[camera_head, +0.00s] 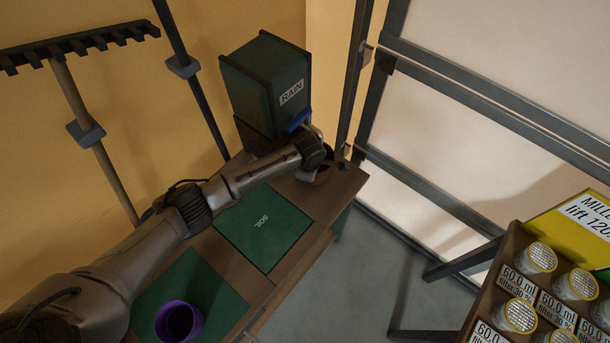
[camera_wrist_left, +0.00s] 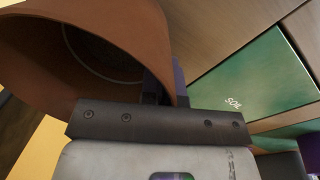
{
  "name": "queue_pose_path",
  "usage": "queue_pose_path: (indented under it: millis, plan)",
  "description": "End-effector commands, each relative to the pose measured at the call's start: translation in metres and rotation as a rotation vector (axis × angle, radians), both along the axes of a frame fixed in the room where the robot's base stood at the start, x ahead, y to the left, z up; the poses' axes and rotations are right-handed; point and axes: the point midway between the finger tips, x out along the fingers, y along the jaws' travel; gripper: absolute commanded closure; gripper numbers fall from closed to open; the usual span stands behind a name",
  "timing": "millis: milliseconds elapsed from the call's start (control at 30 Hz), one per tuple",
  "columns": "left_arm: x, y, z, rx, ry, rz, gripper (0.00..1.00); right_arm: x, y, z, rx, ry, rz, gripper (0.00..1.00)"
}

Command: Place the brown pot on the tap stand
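The brown pot (camera_head: 323,174) is at the far right end of the wooden bench, mostly hidden behind my left gripper (camera_head: 312,172). In the left wrist view the pot (camera_wrist_left: 110,30) is large and tilted, its open mouth facing the lower left. My left gripper's fingers (camera_wrist_left: 163,84) sit close together with the pot's wall between them. The green tank marked RAIN (camera_head: 268,82) stands at the bench's back, with a blue tap (camera_head: 298,121) just above the pot. I cannot tell whether the pot touches the surface below it. My right gripper is not in view.
A green SOIL panel (camera_head: 262,226) lies in the bench, also in the left wrist view (camera_wrist_left: 255,75). A purple pot (camera_head: 180,322) stands on the near green panel. Grey rack posts (camera_head: 355,75) stand behind the bench's right end. A box of labelled jars (camera_head: 520,285) is at lower right.

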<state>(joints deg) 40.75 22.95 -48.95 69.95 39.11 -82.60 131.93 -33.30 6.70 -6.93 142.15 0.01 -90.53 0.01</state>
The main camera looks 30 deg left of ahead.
Motion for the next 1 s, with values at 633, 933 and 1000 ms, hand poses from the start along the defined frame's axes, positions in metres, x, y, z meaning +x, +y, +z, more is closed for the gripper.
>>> queue_pose_path:
  millis: [633,933,1000]
  plan:
    - [-0.0005,-0.0022,-0.0073,-0.002,0.001,-0.003,0.91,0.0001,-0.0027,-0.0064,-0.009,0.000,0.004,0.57]
    - [-0.0006,-0.0018,-0.0074,-0.001,0.001,-0.003,0.72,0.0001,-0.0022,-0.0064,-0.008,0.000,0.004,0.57]
    - [-0.0006,-0.0018,-0.0074,-0.001,0.001,-0.003,0.72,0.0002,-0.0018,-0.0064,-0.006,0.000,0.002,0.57]
